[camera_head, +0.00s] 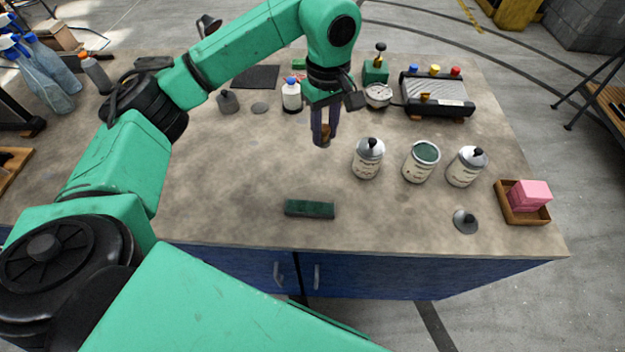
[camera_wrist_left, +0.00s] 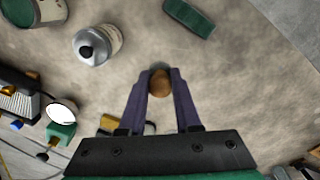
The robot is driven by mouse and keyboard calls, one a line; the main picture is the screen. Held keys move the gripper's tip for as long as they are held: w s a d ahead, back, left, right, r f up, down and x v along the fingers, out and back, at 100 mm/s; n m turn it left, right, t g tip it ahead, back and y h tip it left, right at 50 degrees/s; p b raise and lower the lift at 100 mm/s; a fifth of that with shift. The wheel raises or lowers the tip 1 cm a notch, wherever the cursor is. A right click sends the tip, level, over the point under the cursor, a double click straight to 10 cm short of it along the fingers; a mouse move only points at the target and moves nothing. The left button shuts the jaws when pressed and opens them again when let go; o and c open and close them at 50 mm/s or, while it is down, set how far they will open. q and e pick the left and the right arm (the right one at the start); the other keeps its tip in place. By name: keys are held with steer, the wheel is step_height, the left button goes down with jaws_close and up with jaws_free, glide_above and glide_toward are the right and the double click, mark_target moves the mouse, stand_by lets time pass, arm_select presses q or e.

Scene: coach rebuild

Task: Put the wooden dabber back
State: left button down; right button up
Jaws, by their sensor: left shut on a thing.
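My left gripper (camera_head: 324,142) is over the middle of the bench, left of the jars, with its fingers pointing down. It is shut on the wooden dabber (camera_head: 325,130), whose brown wood shows between the dark fingers. In the left wrist view the dabber's rounded brown end (camera_wrist_left: 159,84) sits between the two fingertips. The rest of the dabber is hidden by the fingers, and I cannot tell whether it touches the bench. My right gripper is not in view.
Two lidded jars (camera_head: 368,160) (camera_head: 466,167) flank an open green jar (camera_head: 421,162). A green block (camera_head: 310,209) lies in front. Behind stand a white bottle (camera_head: 291,96), a round gauge (camera_head: 378,94) and a ribbed grey unit (camera_head: 445,91). The left-centre bench is clear.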

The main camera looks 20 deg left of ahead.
arm_select(q)
steer(key=w+a+r+n+b, duration=0.2)
steer(key=w+a+r+n, duration=0.1)
steer(key=r+n, duration=0.25)
steer(key=shift+n, duration=0.35)
steer(key=f, duration=1.9)
steer(key=shift+s+a+f, duration=0.25)
steer(key=shift+s+f, duration=0.05)
steer(key=shift+s, duration=0.1)
steer(key=shift+f, duration=0.25)
steer(key=shift+w+f+b, duration=0.1)
steer(key=shift+f+b, duration=0.1)
steer(key=shift+b, duration=0.15)
steer(key=c, duration=0.6)
jaws_free()
steer(key=shift+r, duration=0.1)
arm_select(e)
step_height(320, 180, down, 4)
